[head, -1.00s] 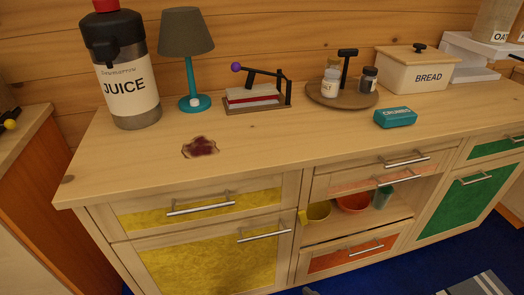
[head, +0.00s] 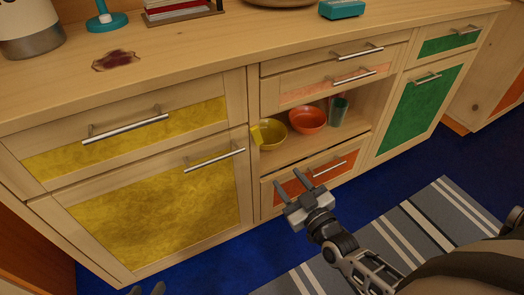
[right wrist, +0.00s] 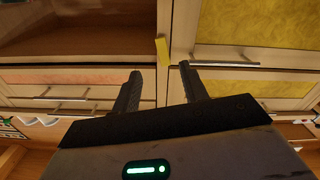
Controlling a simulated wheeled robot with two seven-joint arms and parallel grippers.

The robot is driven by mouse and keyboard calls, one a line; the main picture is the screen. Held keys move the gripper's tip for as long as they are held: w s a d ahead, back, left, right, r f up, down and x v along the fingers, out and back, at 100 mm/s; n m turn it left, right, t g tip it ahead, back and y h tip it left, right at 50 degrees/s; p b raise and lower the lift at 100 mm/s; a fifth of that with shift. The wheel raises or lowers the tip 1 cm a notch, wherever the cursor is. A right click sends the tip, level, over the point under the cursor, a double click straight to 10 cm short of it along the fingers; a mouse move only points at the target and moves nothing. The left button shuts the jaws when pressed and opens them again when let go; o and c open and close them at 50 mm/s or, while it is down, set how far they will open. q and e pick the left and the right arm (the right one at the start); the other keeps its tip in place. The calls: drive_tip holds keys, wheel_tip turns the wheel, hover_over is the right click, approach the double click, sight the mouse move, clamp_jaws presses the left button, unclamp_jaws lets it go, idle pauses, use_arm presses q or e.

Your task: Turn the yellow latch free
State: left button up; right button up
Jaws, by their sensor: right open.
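The yellow latch (head: 256,136) is a small yellow bar on the post between the lower yellow door (head: 150,215) and the open shelf, beside the yellow bowl. In the right wrist view the latch (right wrist: 162,56) stands upright just beyond the fingertips, between them in the picture. My right gripper (head: 293,182) is open and empty, in front of the lower orange drawer, below and right of the latch. It does not touch the latch. Only the fingertips of my left gripper (head: 146,291) show at the bottom edge; they are apart with nothing between them.
The shelf holds a yellow bowl (head: 271,134), an orange bowl (head: 307,120) and a green cup (head: 338,110). Bar handles stick out from the yellow door (head: 214,160) and the orange drawer (head: 329,169). A striped rug (head: 400,235) lies on the blue floor.

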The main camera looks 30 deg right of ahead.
drive_tip(key=b, duration=0.1)
approach(260, 143)
drive_tip(key=w+b, duration=0.1)
drive_tip(key=w, duration=0.2)
drive_tip(key=w+b, duration=0.1)
drive_tip(key=w, duration=0.3)
drive_tip(key=shift+w+a+f, duration=0.1)
drive_tip(key=shift+a+f, duration=0.05)
drive_tip(key=shift+f, duration=0.05)
drive_tip(key=shift+w+r, duration=0.1)
drive_tip(key=shift+w, duration=0.4)
use_arm(q)
drive_tip(key=shift+w+d+t+h, duration=0.25)
drive_tip(key=shift+d+t+h, duration=0.15)
drive_tip(key=shift+d+t, duration=0.15)
use_arm(e)
clamp_jaws()
